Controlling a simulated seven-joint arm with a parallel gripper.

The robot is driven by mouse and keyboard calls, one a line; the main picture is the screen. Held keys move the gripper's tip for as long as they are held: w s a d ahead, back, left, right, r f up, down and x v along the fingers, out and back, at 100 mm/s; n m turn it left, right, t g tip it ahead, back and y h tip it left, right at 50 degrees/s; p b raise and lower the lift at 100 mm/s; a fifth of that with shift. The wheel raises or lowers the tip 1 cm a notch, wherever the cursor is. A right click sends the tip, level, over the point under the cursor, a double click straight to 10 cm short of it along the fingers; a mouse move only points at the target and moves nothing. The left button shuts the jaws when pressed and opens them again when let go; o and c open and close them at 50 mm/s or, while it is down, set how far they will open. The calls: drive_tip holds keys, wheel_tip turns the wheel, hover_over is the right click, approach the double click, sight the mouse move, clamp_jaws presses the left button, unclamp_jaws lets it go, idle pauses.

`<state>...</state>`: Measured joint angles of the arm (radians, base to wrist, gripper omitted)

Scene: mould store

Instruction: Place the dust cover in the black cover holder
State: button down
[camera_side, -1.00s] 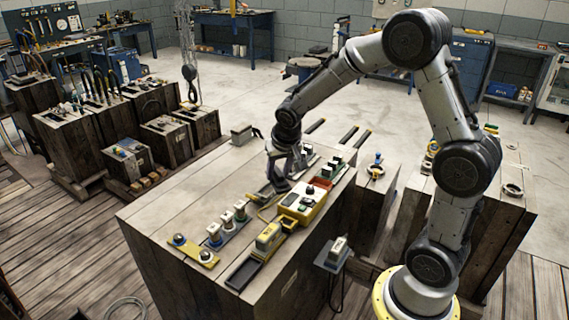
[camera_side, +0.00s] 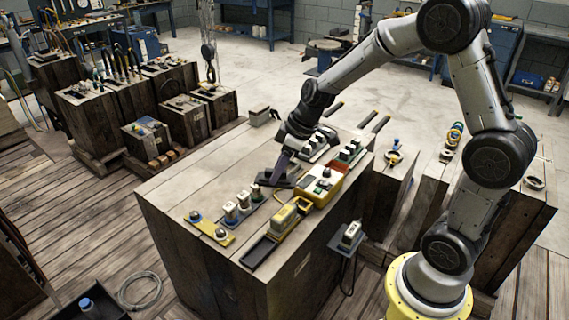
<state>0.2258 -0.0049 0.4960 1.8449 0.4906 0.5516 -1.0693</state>
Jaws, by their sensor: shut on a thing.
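My gripper (camera_side: 281,172) is over the wooden bench top, tilted, with its jaws low behind the row of white-capped parts. It is shut on a small dark piece, taken to be the dust cover; its outline blends with the jaws. A dark, flat, tray-like shape (camera_side: 268,181) is right at the jaw tips. I cannot tell whether it is the black cover holder or whether the held piece touches it. A black open tray (camera_side: 259,252) also lies at the bench's front edge, beside a yellow block (camera_side: 284,219).
A yellow box with a dark knob (camera_side: 323,187) stands right of my gripper. White-capped parts (camera_side: 243,201) and a yellow plate with knobs (camera_side: 209,228) are in front. The bench top's left side is clear.

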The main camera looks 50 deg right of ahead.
drive_tip(key=a+r+n+g+y, duration=0.2)
drive_tip(key=a+n+g+y, duration=0.15)
drive_tip(key=a+n, duration=0.75)
drive_tip(key=shift+n+g+h, duration=0.25)
drive_tip(key=shift+n+h, duration=0.2)
drive_tip(key=shift+n, duration=0.45)
drive_tip(key=shift+s+d+f, duration=0.1)
drive_tip(key=shift+d+f, duration=0.25)
drive_tip(key=shift+f, duration=2.6)
drive_tip(key=shift+d+f, duration=0.3)
drive_tip(key=shift+f, duration=2.7)
drive_tip(key=shift+s+d+f, duration=0.1)
drive_tip(key=shift+d+f, duration=0.25)
drive_tip(key=shift+f, duration=2.6)
drive_tip(key=shift+f, duration=0.75)
unclamp_jaws()
drive_tip(key=shift+r, duration=0.1)
wheel_tip(320, 180, up, 7)
drive_tip(key=shift+r, duration=0.2)
